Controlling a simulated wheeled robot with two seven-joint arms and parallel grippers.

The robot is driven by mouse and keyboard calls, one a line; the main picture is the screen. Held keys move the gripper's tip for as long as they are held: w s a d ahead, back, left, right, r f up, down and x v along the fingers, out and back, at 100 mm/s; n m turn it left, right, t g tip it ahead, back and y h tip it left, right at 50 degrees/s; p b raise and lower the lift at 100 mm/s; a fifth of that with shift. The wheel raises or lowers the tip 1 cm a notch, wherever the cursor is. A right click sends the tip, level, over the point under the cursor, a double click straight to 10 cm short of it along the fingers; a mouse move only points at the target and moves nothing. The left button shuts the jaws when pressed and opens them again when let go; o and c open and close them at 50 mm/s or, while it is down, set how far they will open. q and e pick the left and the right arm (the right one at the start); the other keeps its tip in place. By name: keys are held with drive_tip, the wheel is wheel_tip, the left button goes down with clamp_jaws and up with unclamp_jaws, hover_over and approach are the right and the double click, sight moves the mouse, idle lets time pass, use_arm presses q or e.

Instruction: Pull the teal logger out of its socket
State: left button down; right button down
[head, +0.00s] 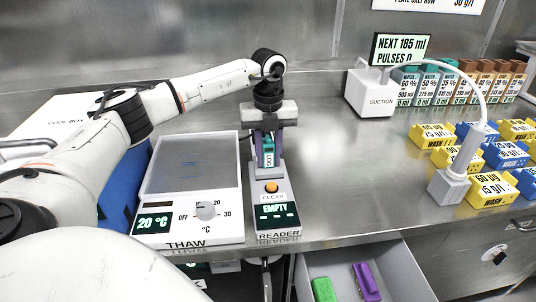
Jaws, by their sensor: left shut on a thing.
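The teal logger (268,152) stands upright at the back of the reader, with white lettering on its front. My left gripper (267,145) reaches down from above and is shut on the logger, with its fingers on both sides. The reader (283,192) is a narrow white unit with an orange CLEAR button and a small display that reads "EMPTY". The socket is hidden behind the logger and the fingers, so I cannot tell whether the logger's lower end is still inside it. My right gripper is not in view.
The THAW plate (190,165) stands close left of the reader. An open drawer (400,270) below holds a green block (323,289) and a purple block (366,281). A suction unit (371,95), bottles and yellow and blue wash blocks stand right. The mid-counter is clear.

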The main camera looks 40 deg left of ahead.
sight(269, 139)
use_arm(q)
drive_tip(key=shift+r, duration=0.1)
drive_tip(key=shift+r+p, duration=2.7)
drive_tip(key=shift+r, duration=0.25)
